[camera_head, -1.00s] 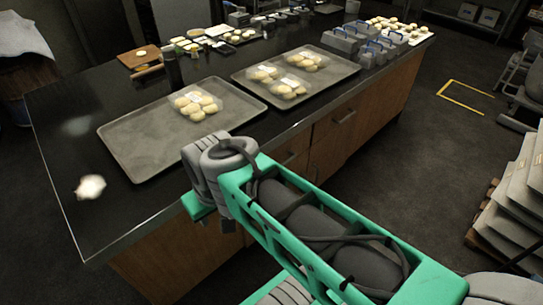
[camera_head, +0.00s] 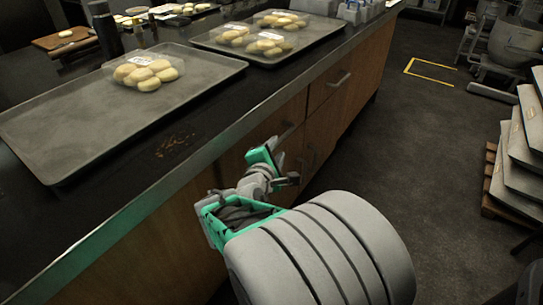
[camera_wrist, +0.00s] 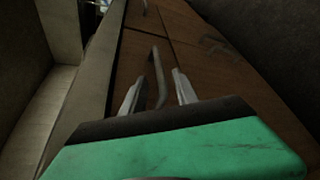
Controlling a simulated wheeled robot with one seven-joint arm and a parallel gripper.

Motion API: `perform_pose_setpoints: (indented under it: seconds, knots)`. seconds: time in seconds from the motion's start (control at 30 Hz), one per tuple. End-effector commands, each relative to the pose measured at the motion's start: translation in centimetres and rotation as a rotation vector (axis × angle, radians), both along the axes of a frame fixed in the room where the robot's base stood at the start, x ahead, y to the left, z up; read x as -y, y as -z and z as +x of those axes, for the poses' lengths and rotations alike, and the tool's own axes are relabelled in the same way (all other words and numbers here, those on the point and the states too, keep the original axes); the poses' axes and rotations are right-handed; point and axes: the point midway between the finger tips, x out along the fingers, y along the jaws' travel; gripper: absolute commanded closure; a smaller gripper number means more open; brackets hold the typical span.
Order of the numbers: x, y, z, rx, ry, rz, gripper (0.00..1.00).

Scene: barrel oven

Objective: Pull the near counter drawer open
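The near counter drawer is a brown wooden front (camera_wrist: 133,62) just under the worktop, and it looks flush with the counter. Its metal bar handle (camera_wrist: 158,78) shows in the wrist view. My gripper (camera_wrist: 157,88) is open, with one finger on each side of the handle; I cannot tell whether either finger touches it. In the head view my gripper (camera_head: 288,168) is low beside the counter front, and my arm and wrist hide much of the near drawer.
The dark worktop edge (camera_head: 190,168) overhangs beside my arm. Baking trays (camera_head: 62,165) with packed buns (camera_head: 146,73) lie on top. A farther drawer handle (camera_head: 340,80) is along the same front.

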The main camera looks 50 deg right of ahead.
Motion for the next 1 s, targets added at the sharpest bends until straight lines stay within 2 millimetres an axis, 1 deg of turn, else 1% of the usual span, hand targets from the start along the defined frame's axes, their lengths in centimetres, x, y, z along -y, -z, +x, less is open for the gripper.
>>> perform_pose_setpoints:
  seconds: [0.03, 0.17, 0.27, 0.4, 0.53, 0.63, 0.87, 1.0]
  knots:
    - [0.3, 0.6, -0.2, -0.02, -0.002, -0.029, 0.64]
    - [1.2, 0.4, -0.1, -0.04, -0.003, -0.055, 0.64]
    - [2.7, 0.8, 0.4, -0.039, -0.001, -0.053, 0.64]
    - [5.2, 1.5, 1.6, -0.037, -0.001, -0.052, 0.64]
    - [6.8, 1.8, 2.5, -0.037, -0.005, -0.05, 0.64]
    - [7.3, 1.8, 2.7, -0.038, -0.005, -0.051, 0.64]
    - [7.4, 1.7, 2.8, -0.036, -0.007, -0.05, 0.65]
    - [7.4, 1.7, 2.8, -0.036, -0.007, -0.05, 0.76]
